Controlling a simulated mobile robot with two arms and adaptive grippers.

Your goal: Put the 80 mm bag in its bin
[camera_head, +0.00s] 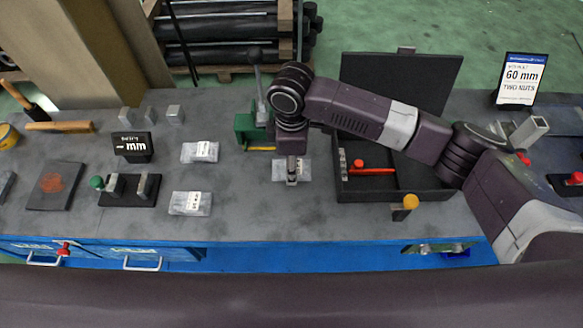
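Three flat grey bags with white labels lie on the bench: one at the back left (200,152), one nearer the front (190,203) and one under my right gripper (280,172). The label print is too small to read, so I cannot tell which is the 80 mm bag. My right gripper (292,180) points down over the third bag and hides part of it. I cannot tell whether its fingers are open or touch the bag. No bin marked 80 mm can be made out. My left gripper is not in view.
An open black case (395,197) holds a red-handled tool, with its lid raised behind. A sign (522,80) reads 60 mm, two nuts. Blue drawers (100,250) line the front.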

